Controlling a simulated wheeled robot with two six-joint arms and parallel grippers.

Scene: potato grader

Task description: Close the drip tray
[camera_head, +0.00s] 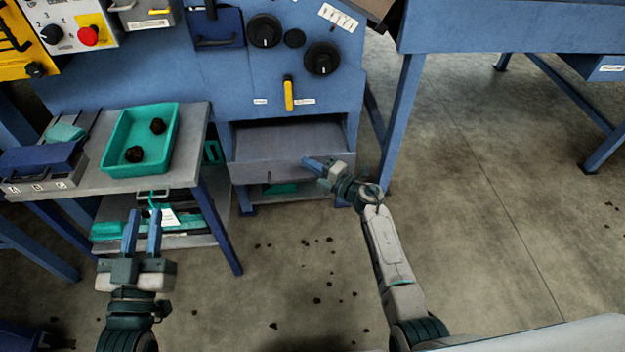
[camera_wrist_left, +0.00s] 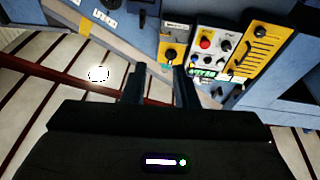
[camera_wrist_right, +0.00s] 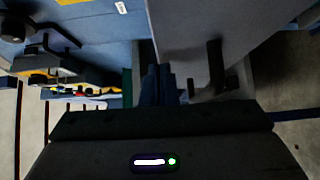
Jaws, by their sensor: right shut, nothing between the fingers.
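The drip tray (camera_head: 260,172) is a grey drawer low in the blue machine. It stands pulled out, with its inside showing from above. In the right wrist view, its grey front (camera_wrist_right: 185,40) fills the upper middle, with a dark handle (camera_wrist_right: 215,68). My right gripper (camera_head: 309,162) is shut and empty at the right part of the tray's front; its fingers also show in the right wrist view (camera_wrist_right: 158,72), beside the handle. I cannot tell whether they touch the tray. My left gripper (camera_head: 142,220) is open and empty, in front of the side table, far from the tray.
A grey side table (camera_head: 190,150) with a teal bin (camera_head: 171,135) holding dark lumps stands left of the tray. A yellow lever (camera_head: 288,95) and black knobs (camera_head: 264,31) are above it. Dark clods lie on the floor. Open floor (camera_head: 480,200) lies to the right.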

